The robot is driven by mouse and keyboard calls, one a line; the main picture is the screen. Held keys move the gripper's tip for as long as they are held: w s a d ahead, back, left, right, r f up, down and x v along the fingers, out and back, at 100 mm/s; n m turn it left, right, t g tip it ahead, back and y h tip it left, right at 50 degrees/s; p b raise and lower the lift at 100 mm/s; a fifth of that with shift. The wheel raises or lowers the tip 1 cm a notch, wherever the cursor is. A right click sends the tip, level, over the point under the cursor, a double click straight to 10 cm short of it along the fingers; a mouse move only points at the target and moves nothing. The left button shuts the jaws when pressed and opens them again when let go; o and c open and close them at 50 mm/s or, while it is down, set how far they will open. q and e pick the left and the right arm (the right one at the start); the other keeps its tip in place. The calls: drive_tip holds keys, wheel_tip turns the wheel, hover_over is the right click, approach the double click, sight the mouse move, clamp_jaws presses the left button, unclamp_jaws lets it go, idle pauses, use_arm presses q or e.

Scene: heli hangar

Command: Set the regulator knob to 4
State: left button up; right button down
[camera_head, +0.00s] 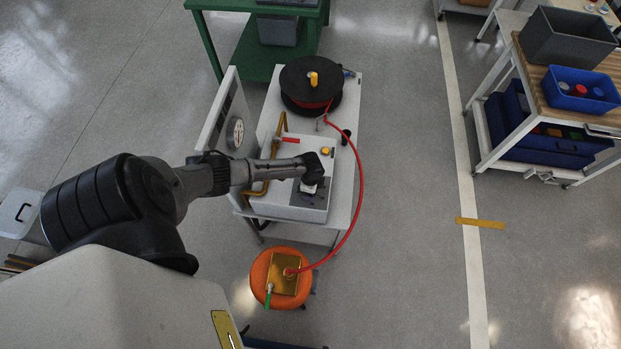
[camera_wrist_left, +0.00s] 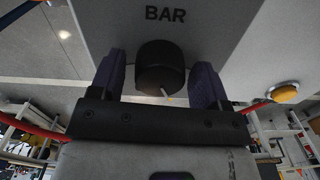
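The regulator knob (camera_wrist_left: 160,68) is a black round knob on a grey panel (camera_wrist_left: 215,25) marked "BAR". A small pale mark shows at its lower edge in the left wrist view. My left gripper (camera_wrist_left: 157,80) is open, with one finger on each side of the knob; a narrow gap shows at the left finger, and contact on the right cannot be told. In the head view my left gripper (camera_head: 312,170) is over the white regulator box (camera_head: 270,207) and hides the knob. A round dial gauge (camera_head: 238,132) stands on the upright panel. My right gripper is not in view.
A yellow button (camera_head: 325,151) and yellow pipe (camera_head: 278,135) are near the gripper. A red hose (camera_head: 361,190) runs from the black reel (camera_head: 297,95) to a brass box (camera_head: 284,274) on an orange stool (camera_head: 258,275).

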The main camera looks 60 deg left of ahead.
use_arm(q)
drive_tip(key=shift+o, duration=0.2)
drive_tip(key=shift+r, duration=0.5)
wheel_tip(320, 180, up, 13)
drive_tip(key=p, duration=0.2)
drive_tip(key=shift+f, duration=0.1)
idle(0.6)
